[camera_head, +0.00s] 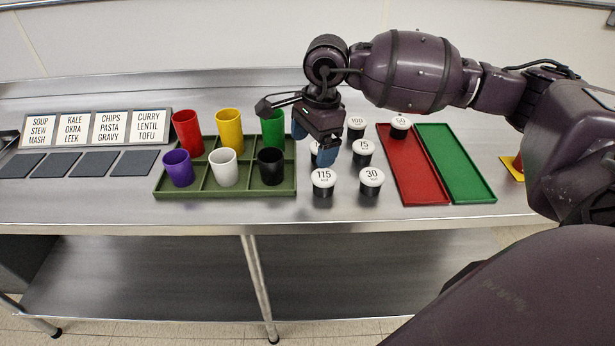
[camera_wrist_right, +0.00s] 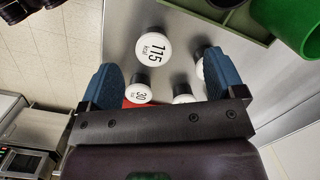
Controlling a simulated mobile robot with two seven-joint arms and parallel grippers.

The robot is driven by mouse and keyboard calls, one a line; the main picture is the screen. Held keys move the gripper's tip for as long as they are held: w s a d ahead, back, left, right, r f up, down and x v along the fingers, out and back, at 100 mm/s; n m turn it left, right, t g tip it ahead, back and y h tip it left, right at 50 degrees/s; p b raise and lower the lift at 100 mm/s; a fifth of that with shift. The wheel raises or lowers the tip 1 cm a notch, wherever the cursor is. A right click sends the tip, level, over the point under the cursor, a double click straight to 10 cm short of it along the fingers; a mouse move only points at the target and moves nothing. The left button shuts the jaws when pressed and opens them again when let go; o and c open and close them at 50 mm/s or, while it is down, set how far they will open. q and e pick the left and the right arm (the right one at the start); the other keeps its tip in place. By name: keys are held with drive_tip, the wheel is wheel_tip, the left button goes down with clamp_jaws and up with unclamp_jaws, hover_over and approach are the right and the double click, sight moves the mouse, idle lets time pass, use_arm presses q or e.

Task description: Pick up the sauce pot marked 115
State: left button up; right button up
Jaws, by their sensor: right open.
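The sauce pot marked 115 (camera_head: 323,182) is a small black pot with a white lid. It stands upright on the steel counter, just right of the green cup tray. In the right wrist view the 115 pot (camera_wrist_right: 153,48) lies ahead of the fingertips, between their lines. My right gripper (camera_head: 318,150) is open and empty, with blue fingers, above the counter behind the 115 pot. It partly hides another pot there. In the right wrist view its two blue fingers (camera_wrist_right: 162,78) are spread wide. My left gripper is not in view.
Close by stand pots marked 30 (camera_head: 371,181), 75 (camera_head: 362,152) and 100 (camera_head: 356,128). The pot marked 50 (camera_head: 400,127) is on the red tray (camera_head: 427,190). A green tray (camera_head: 456,165) is beside it. The cup tray (camera_head: 228,193) holds several coloured cups. Menu cards stand at the left.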

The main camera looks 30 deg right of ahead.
sight(324, 176)
drive_tip(key=shift+s+d+f+n+g+h, duration=0.15)
drive_tip(key=shift+s+d+n+h, duration=0.15)
drive_tip(key=shift+s+d, duration=0.25)
drive_tip(key=shift+s+d+r+n+g+h, duration=0.1)
drive_tip(key=shift+s+d+n+g+h, duration=0.15)
drive_tip(key=shift+d, duration=0.45)
drive_tip(key=f, duration=1)
drive_tip(key=shift+w+a+f, duration=0.2)
drive_tip(key=shift+f, duration=0.2)
drive_tip(key=shift+c, duration=0.3)
drive_tip(key=c, duration=1)
